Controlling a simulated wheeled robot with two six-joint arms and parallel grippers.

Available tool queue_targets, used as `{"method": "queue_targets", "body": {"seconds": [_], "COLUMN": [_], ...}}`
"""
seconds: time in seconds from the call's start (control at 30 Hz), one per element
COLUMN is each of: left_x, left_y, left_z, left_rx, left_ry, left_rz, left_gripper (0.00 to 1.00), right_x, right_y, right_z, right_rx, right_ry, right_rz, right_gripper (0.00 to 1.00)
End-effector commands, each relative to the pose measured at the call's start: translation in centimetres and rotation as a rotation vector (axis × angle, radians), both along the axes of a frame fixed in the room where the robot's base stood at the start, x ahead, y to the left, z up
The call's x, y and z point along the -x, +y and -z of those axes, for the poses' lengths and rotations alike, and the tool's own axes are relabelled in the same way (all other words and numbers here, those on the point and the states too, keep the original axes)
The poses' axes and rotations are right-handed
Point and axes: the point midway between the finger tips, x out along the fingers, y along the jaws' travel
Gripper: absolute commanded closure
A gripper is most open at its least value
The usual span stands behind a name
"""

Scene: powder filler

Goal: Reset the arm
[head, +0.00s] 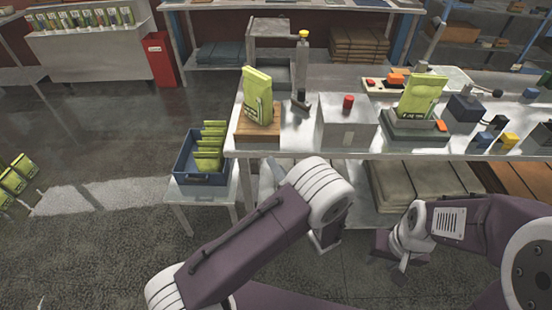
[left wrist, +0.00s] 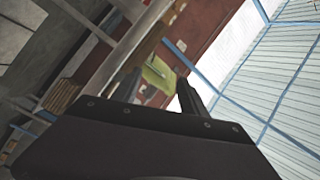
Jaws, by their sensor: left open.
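My left arm comes in from the lower left with a purple link and a white ringed joint. My left gripper (head: 325,236) hangs in front of the workbench's front edge, below the bench top, mostly hidden behind that joint. In the left wrist view its two dark fingers (left wrist: 160,92) stand apart with nothing held between them; a green pouch (left wrist: 158,74) shows beyond them, out of grasp. My right gripper (head: 402,262) is low at the right in front of the bench; its jaws are too small and turned away to tell.
The workbench (head: 270,143) carries a green pouch (head: 257,95) on a wooden block, a grey box (head: 347,128) with a red button, and another green pouch (head: 422,96) on a scale. A blue crate (head: 183,165) of pouches stands left.

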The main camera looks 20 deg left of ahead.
Motion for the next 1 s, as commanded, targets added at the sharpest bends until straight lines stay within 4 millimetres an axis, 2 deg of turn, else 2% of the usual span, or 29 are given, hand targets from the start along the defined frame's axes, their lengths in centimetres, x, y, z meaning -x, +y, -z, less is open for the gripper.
{"method": "queue_targets", "body": {"seconds": [0.03, 0.4, 0.47, 0.57, 0.6, 0.67, 0.7, 0.77, 0.8, 0.87, 0.9, 0.97, 1.0], "left_x": [0.2, 0.3, -0.1, -0.8, 0.1, 3.0, 5.6, 10.4, 13.9, 19.1, 21.8, 24.1, 24.4], "left_y": [0.1, 0.5, 2.0, 6.6, 9.5, 14.2, 17.0, 20.0, 21.1, 20.7, 19.1, 15.4, 12.7], "left_z": [-0.1, 0.2, -0.7, -5.4, -7.4, -9.3, -9.6, -9.0, -8.0, -5.6, -3.8, -1.3, 0.0], "left_rx": [-0.002, -0.001, 0.013, 0.085, 0.116, 0.192, 0.249, 0.354, 0.446, 0.638, 0.795, 1.035, 1.17], "left_ry": [0.007, 0.01, -0.007, -0.101, -0.137, -0.163, -0.141, -0.052, 0.037, 0.208, 0.333, 0.503, 0.594], "left_rz": [-0.003, -0.015, -0.054, -0.177, -0.265, -0.438, -0.566, -0.755, -0.871, -1.005, -1.044, -1.006, -0.924], "left_gripper": [0.49, 0.49, 0.49, 0.49, 0.49, 0.49, 0.49, 0.49, 0.49, 0.49, 0.49, 0.49, 0.49], "right_x": [0.0, 0.0, 0.0, 0.0, 0.0, 0.0, 0.0, 0.0, 0.0, 0.0, 0.0, 0.0, 0.0], "right_y": [0.0, 0.0, 0.0, 0.0, 0.0, 0.0, 0.0, 0.0, 0.0, 0.0, 0.0, 0.0, 0.0], "right_z": [-0.4, -0.3, -0.4, -0.6, -0.7, -0.7, -0.8, -0.9, -0.9, -1.0, -1.1, -1.1, -1.1], "right_rx": [0.0, 0.0, 0.0, 0.0, 0.0, 0.0, 0.0, 0.0, 0.0, 0.0, 0.0, 0.0, 0.0], "right_ry": [0.0, 0.0, 0.0, 0.0, 0.0, 0.0, 0.0, 0.0, 0.0, 0.0, 0.0, 0.0, 0.0], "right_rz": [0.0, 0.0, 0.0, 0.0, 0.0, 0.0, 0.0, 0.0, 0.0, 0.0, 0.0, 0.0, 0.0], "right_gripper": [0.64, 0.64, 0.64, 0.64, 0.64, 0.64, 0.64, 0.64, 0.64, 0.64, 0.64, 0.64, 0.64]}}
